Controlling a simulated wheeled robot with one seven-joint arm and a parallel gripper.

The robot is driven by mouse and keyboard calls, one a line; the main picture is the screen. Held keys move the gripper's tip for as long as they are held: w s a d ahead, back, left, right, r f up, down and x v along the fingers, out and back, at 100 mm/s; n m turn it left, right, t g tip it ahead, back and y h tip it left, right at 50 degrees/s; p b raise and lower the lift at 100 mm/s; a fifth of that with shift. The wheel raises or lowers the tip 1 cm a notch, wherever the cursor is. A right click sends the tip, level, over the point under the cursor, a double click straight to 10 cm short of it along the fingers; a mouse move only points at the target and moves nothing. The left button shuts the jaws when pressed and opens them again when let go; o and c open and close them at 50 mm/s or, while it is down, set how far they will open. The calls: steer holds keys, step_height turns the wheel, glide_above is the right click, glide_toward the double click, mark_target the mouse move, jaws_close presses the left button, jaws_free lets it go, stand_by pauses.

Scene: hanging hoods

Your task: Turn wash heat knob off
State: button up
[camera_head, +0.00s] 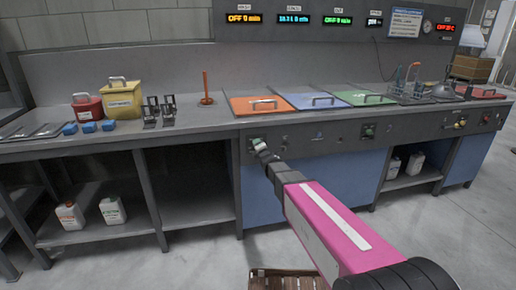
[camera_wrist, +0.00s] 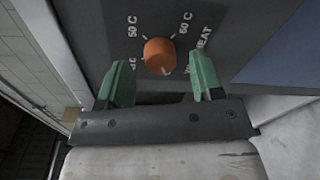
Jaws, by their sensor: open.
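The wash heat knob (camera_wrist: 160,56) is round and orange on a dark panel in the wrist view. White labels reading 50 C and 60 C stand above it, with HEAT to its right and a partly hidden label at lower left. A pale mark shows near the knob's lower edge; its exact setting is unclear. My gripper (camera_wrist: 163,62) is open, with one green finger on each side of the knob and gaps between. In the head view my gripper (camera_head: 260,147) is at the front panel below the orange lid and hides the knob.
The counter carries orange (camera_head: 255,105), blue (camera_head: 308,101) and green (camera_head: 358,98) lids. Another control (camera_head: 368,130) sits farther right on the panel. Red (camera_head: 88,108) and yellow (camera_head: 121,100) containers stand at left. The floor in front is mostly clear, apart from a wooden crate (camera_head: 285,280).

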steer(key=v, duration=0.9)
steer(key=shift+s+d, duration=0.1)
steer(key=shift+s, duration=0.05)
steer(key=s+d+f+m+g+h, duration=0.3)
steer(key=s+d+f+m+g, duration=0.1)
steer(key=d+f+m, duration=0.25)
steer(key=s+d+f+m+g+h, duration=0.3)
steer(key=s+d+f+m+g, duration=0.15)
steer(key=d+m, duration=0.35)
steer(key=s+d+f+m+g, duration=0.2)
steer(key=s+m+g, duration=0.2)
steer(key=s, duration=0.3)
steer(key=s+d+f+m+g, duration=0.3)
steer(key=s+m+g, duration=0.1)
steer(key=s+m, duration=0.3)
steer(key=shift+s+d+y, duration=0.25)
steer(key=shift+s+y, duration=0.05)
steer(key=shift+s, duration=0.4)
